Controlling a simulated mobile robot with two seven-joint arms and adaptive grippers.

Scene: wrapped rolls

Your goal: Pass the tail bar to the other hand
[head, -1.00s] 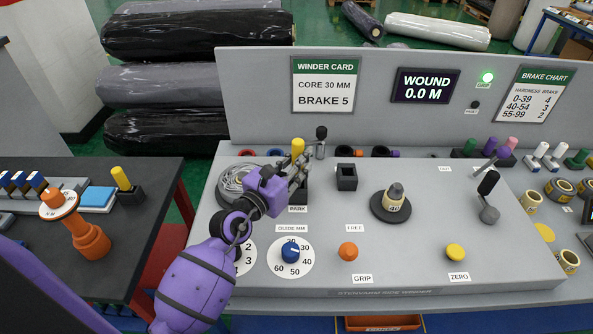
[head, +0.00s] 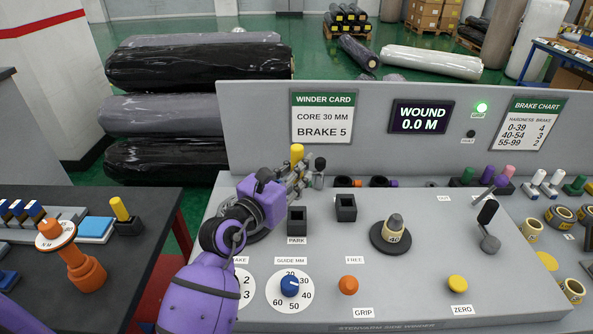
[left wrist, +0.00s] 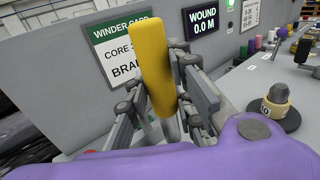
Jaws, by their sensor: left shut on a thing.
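The tail bar, a bar with a yellow grip (head: 297,153), is held upright above the winder panel, behind the PARK socket. My left gripper (head: 300,176) is shut on it. In the left wrist view the yellow grip (left wrist: 152,65) stands between the gripper fingers (left wrist: 168,105), with a grey shaft below it. The bar's lower end is hidden by my gripper. The black PARK socket (head: 297,221) looks empty. My right gripper is not in view.
A core on a dark spindle base (head: 391,240) and a black-handled lever (head: 488,215) stand right of the sockets. A blue guide dial (head: 290,287), an orange GRIP knob (head: 348,285) and a yellow ZERO knob (head: 458,284) are in front. The upright back panel (head: 375,155) stands behind.

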